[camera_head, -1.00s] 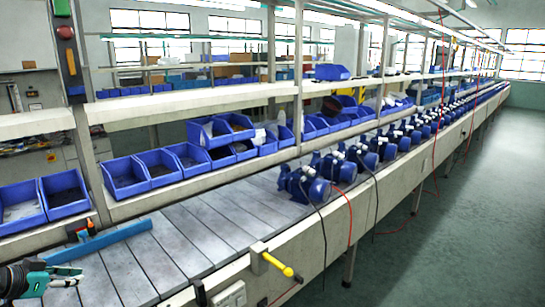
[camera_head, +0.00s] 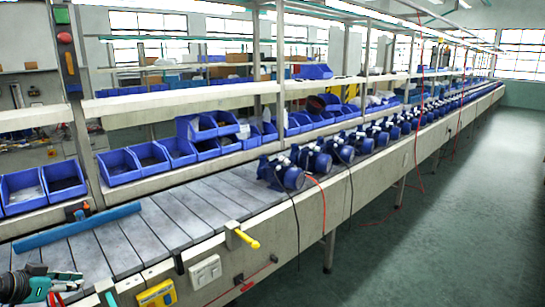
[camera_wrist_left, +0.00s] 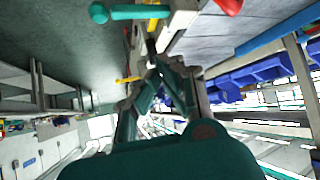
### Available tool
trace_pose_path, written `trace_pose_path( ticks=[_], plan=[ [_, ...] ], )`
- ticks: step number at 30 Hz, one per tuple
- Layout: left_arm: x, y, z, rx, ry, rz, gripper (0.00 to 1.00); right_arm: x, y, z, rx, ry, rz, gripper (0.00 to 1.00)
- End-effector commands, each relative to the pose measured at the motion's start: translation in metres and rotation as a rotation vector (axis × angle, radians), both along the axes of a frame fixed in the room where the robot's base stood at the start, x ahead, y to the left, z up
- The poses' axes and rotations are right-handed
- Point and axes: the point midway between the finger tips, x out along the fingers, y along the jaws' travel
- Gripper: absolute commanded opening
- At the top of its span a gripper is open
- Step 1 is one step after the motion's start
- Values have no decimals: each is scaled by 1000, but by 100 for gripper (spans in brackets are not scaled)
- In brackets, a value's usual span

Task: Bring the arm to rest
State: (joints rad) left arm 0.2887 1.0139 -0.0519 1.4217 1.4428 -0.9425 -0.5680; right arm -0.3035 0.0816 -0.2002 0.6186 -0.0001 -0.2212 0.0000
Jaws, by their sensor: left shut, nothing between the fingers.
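My left gripper (camera_head: 68,281) shows at the lower left of the head view, a teal and dark hand with its fingers closed and empty. It hangs at the near edge of the grey slatted bench line, apart from anything on it. In the left wrist view its two fingers (camera_wrist_left: 155,62) come together at the tips with nothing between them. My right gripper is in neither view.
A blue bar (camera_head: 80,232) lies across the slats. A yellow handle (camera_head: 246,240) and yellow box (camera_head: 157,294) are on the bench's near side. Blue pumps (camera_head: 281,174) line the bench; blue bins (camera_head: 119,167) stand behind. The floor (camera_head: 420,245) at right is clear.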

Motion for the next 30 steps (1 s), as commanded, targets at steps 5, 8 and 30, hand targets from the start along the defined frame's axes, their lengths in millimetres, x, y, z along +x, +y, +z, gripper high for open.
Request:
trace_pose_path(
  ticks=[5, 8, 30],
  plan=[
    [-2, 5, -28, -4, 28, 40, 0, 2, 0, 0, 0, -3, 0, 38],
    [-3, 7, -45, -2, 43, 64, 0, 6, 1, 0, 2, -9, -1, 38],
    [-171, -27, -400, 133, 437, 362, 0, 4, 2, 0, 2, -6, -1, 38]
  ],
)
